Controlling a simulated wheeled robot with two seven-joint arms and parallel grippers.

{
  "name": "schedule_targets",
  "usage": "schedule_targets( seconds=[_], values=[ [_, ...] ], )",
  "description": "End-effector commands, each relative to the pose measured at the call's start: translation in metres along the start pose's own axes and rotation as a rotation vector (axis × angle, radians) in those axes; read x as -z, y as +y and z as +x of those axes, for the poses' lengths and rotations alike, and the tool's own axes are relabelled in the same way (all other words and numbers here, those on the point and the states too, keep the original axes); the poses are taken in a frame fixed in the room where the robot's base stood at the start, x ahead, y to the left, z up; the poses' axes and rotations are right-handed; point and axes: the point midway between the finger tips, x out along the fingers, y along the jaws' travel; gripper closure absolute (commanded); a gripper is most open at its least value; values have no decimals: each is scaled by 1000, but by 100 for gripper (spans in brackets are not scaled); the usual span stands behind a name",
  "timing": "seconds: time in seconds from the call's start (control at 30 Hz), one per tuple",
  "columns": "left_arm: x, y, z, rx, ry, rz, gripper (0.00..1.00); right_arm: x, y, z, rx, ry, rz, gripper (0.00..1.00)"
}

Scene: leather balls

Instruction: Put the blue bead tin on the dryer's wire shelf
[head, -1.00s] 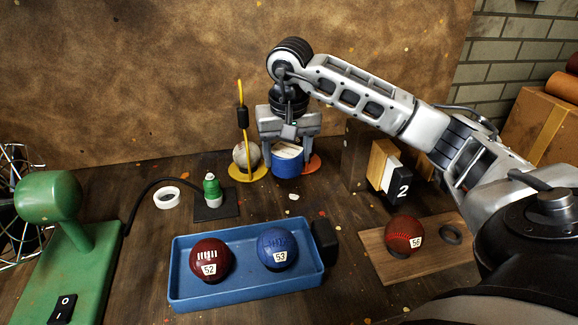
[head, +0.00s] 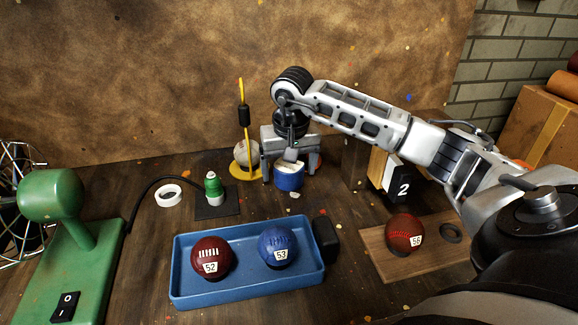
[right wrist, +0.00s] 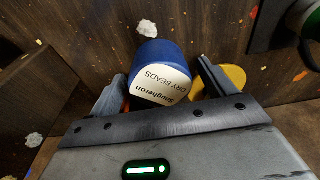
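The blue bead tin (head: 289,179) has a pale lid lettered "DRY BEADS", which shows in the right wrist view (right wrist: 162,87). My right gripper (head: 288,170) points down over it, with one finger on each side of the tin, close against it. A rounded black wire frame (head: 18,165) shows in part at the left edge beside a green machine (head: 75,265) with a switch. No wire shelf shows clearly. My left gripper is out of view.
A blue tray (head: 245,285) holds a red and a blue ball. A yellow stand (head: 244,120) with a grey ball is behind, left of the tin. A green bottle (head: 213,187) and white ring (head: 168,195) lie farther left. A wooden board (head: 380,240) bears a red ball at right.

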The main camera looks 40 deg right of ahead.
Motion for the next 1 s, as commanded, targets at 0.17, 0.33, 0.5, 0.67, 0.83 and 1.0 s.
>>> schedule_targets(
  seconds=[0.17, 0.33, 0.5, 0.67, 0.83, 1.0],
  values=[
    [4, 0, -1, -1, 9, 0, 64, 0, 0, 0, -1, -1, 0, 18],
    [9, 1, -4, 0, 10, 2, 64, 1, 0, -6, 0, 0, 0, 18],
    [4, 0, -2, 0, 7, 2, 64, 2, 0, -30, 2, 6, 0, 18],
    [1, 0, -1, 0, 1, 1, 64, 2, 0, -66, 2, 6, 1, 18],
    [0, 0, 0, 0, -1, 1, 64, 1, 0, -99, 2, 4, 0, 18],
    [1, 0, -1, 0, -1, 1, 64, 1, 0, -118, 0, 0, 0, 18]
  ],
)
